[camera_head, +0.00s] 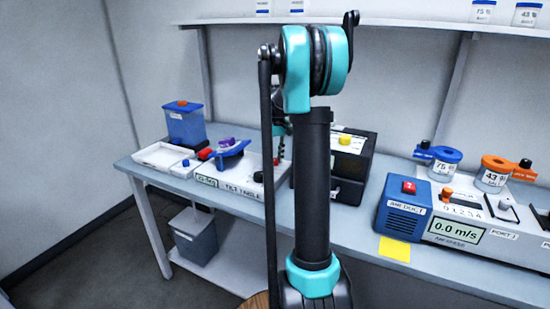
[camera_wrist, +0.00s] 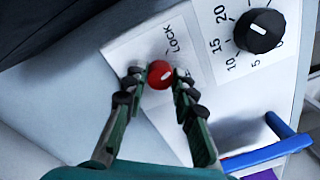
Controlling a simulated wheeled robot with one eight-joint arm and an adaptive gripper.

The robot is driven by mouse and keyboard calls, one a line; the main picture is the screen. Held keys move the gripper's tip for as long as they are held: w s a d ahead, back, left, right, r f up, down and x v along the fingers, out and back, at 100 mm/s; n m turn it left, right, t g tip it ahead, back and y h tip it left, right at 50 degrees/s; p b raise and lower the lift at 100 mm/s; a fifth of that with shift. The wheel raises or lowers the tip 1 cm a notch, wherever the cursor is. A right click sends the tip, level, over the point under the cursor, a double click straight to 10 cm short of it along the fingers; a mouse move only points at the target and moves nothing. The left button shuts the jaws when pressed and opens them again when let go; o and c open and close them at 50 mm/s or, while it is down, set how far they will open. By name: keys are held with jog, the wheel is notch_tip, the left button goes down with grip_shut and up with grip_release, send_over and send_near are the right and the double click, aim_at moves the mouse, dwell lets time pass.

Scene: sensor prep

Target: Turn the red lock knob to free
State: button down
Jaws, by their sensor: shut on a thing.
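The red lock knob (camera_wrist: 160,74) is a round red knob on a white panel in the wrist view. The word LOCK is printed beside it, above and slightly right; no FREE mark is readable. My gripper (camera_wrist: 157,75) has one fingertip on each side of the knob and is closed on it. Which way the knob points cannot be told. In the head view the knob and fingertips are largely hidden behind my arm, at the white tilt angle unit (camera_head: 228,183).
A black dial (camera_wrist: 259,31) with a number scale sits close to the knob. A blue bar (camera_wrist: 270,153) lies at lower right.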

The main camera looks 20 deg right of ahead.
aim_at(276, 160)
jog(key=m, duration=0.6)
jog(key=shift+m, duration=0.3)
jog(key=m, duration=0.6)
jog(key=shift+a, duration=0.1)
dwell(0.3)
jog(key=c, duration=1.2)
grip_release()
jog(key=r, duration=1.2)
jog(key=shift+s, duration=0.25)
jog(key=shift+s, duration=0.1)
